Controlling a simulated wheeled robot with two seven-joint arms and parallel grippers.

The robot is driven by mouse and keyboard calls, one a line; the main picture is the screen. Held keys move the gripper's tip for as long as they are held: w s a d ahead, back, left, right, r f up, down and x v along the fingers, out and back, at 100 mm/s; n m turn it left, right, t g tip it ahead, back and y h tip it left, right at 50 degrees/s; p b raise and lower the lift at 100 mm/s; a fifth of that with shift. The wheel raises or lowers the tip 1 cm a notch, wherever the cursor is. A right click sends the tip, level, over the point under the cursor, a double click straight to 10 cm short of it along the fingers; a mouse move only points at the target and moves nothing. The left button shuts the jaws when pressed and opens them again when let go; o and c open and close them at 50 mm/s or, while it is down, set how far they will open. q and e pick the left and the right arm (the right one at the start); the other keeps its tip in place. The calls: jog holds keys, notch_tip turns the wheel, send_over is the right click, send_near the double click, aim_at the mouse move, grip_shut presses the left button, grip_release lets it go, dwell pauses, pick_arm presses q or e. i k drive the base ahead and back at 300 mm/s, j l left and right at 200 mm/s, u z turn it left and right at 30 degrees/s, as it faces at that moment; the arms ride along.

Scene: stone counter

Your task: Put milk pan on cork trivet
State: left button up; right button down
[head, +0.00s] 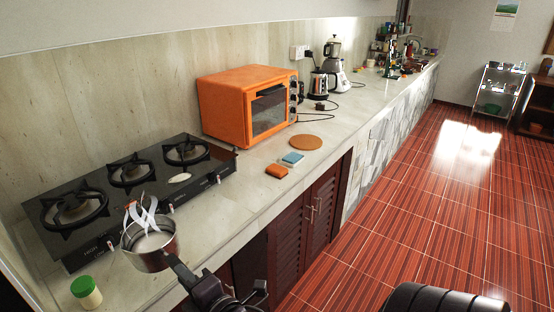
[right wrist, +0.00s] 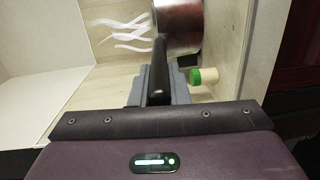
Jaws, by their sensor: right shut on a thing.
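The milk pan (head: 149,252) is a small metal pan with a dark handle and pale contents. White wavy steam-like streaks rise from it. It is at the counter's front edge, before the stove; I cannot tell whether it touches the counter. My right gripper (head: 207,291) is shut on its handle. In the right wrist view the handle (right wrist: 158,65) runs between the fingers (right wrist: 156,92), and the pan's metal side (right wrist: 181,28) shows beyond. My left gripper is not in view.
A black gas stove (head: 130,190) lies left of the orange oven (head: 247,105). An orange block (head: 276,171) and a blue block (head: 292,158) lie in front of the trivet. A green-lidded jar (head: 87,293) stands near the pan. A kettle (head: 319,85) and blender stand farther back.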

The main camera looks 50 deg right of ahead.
aim_at(319, 144)
jog(key=l+z, duration=0.1)
jog(key=l, duration=0.3)
jog(key=i+l+z, duration=0.15)
jog(key=l, duration=0.2)
jog(key=l+z, duration=0.1)
jog(key=l, duration=0.25)
jog(key=i+l+z, duration=0.1)
jog(key=l, duration=0.25)
jog(key=i+l+z, duration=0.15)
jog(key=l, duration=0.2)
